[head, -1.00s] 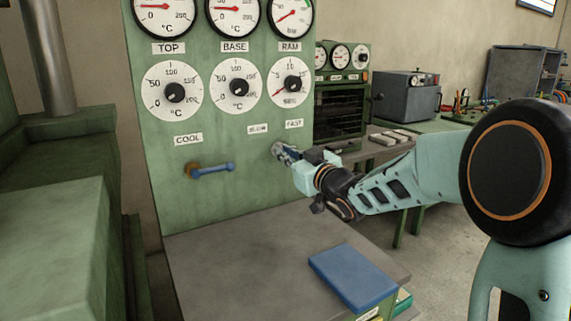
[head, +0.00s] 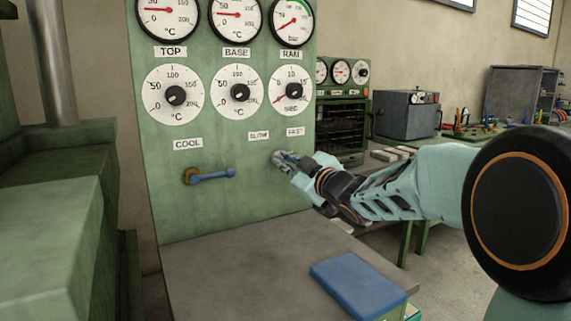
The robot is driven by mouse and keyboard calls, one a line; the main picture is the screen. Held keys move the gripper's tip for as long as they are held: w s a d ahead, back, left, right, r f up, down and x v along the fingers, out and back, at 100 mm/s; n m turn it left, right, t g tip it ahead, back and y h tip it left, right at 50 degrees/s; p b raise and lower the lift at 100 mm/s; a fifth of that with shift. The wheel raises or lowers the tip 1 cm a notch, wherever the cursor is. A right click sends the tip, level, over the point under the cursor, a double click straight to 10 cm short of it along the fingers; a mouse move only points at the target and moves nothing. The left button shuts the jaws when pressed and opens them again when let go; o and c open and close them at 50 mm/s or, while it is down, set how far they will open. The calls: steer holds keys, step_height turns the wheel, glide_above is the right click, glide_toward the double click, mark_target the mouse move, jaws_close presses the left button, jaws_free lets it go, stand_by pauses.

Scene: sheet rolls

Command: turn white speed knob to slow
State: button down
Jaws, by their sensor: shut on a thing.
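The green control panel (head: 225,222) stands upright in front of me. On its right side are a SLOW label (head: 259,135) on the left and a FAST label (head: 296,132) on the right. My gripper (head: 281,158) is at the panel just below and between these two labels. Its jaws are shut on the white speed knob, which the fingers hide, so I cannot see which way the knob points.
A blue lever (head: 212,175) sticks out left of my gripper, under the COOL label (head: 188,144). Dials and gauges fill the panel above.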

steer(key=c, duration=2)
jaws_free()
steer(key=shift+c, duration=0.2)
steer(key=v, duration=1.2)
